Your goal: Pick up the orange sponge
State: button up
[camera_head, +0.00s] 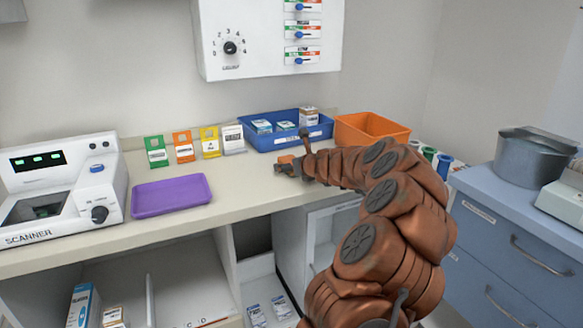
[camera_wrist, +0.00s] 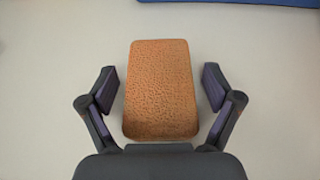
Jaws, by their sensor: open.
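The orange sponge (camera_wrist: 160,88) lies on the pale countertop in the wrist view, a rounded block with a pitted top. My gripper (camera_wrist: 160,88) is open, with one finger on each side of the sponge and a visible gap on both sides. The sponge reaches beyond the fingertips at its far end. In the head view my gripper (camera_head: 287,166) is low over the counter in front of the blue bin, and a small orange patch of the sponge (camera_head: 285,159) shows beside it. My arm and gripper hide most of the sponge there.
A blue bin (camera_head: 262,141) with boxes and an orange bin (camera_head: 352,138) stand behind my gripper. A purple tray (camera_head: 171,196) and a scanner (camera_head: 62,192) are to the left. Several coloured packets (camera_head: 183,146) stand along the wall. The counter between tray and gripper is clear.

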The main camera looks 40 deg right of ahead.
jog(key=c, duration=0.7)
jog(key=shift+r, duration=0.15)
jog(key=shift+r+p, duration=0.65)
jog(key=shift+r, duration=0.85)
jog(key=shift+s+a+r, duration=0.1)
jog(key=shift+s+r, duration=0.05)
jog(key=shift+r, duration=0.1)
jog(key=s+a, duration=0.3)
jog(key=s, duration=0.1)
jog(key=s+a+r, duration=0.1)
jog(key=s+a, duration=0.2)
jog(key=s, duration=0.1)
jog(key=s+a, duration=0.4)
jog(key=shift+a+r, duration=0.1)
jog(key=shift+r, duration=0.05)
jog(key=shift+c, duration=0.2)
jog(key=shift+o, duration=0.3)
jog(key=c, duration=0.4)
